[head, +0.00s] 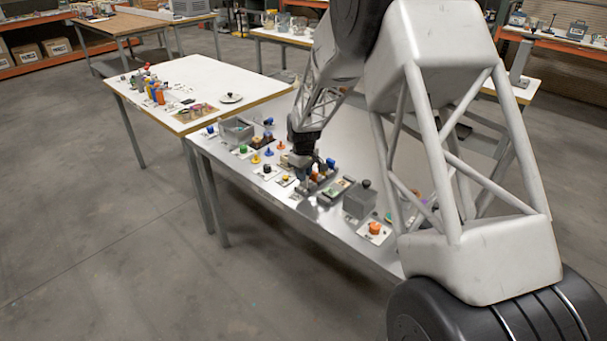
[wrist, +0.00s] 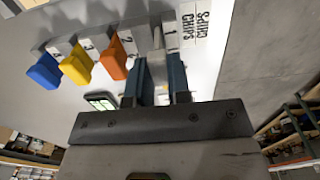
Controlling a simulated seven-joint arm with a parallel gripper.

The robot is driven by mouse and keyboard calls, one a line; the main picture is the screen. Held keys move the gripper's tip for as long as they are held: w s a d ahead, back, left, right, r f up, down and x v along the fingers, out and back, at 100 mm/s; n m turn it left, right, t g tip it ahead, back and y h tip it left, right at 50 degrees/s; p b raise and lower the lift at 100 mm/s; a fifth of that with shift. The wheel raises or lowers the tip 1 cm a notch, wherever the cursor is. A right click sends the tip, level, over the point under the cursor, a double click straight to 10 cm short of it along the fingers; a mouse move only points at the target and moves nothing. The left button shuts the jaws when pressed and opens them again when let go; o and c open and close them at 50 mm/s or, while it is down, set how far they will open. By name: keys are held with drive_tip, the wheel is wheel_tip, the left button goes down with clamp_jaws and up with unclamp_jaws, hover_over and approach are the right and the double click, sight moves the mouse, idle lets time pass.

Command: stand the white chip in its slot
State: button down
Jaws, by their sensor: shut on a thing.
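My gripper (wrist: 160,68) is shut on the white chip (wrist: 157,60), which shows as a pale piece between the dark fingers in the wrist view. The chip rack (wrist: 122,35) has numbered labels and a "CHIPS" label. Blue (wrist: 44,71), yellow (wrist: 76,64) and orange (wrist: 113,60) chips stand in it side by side. The held chip is at the rack's label end, beside the orange one. I cannot tell how far it is in a slot. In the head view my gripper (head: 300,160) is over the table, next to the rack, and the white chip is hard to make out.
A grey box (head: 359,201) and an orange knob (head: 375,228) are right of the rack in the head view. Small coloured pieces and a grey bin (head: 236,131) stand to the left. The table's front edge is close to the rack.

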drive_tip(key=shift+f, duration=0.5)
idle(0.5)
drive_tip(key=c, duration=0.7)
unclamp_jaws()
drive_tip(key=shift+o, duration=0.2)
drive_tip(key=shift+r, duration=0.15)
drive_tip(key=shift+r, duration=3.35)
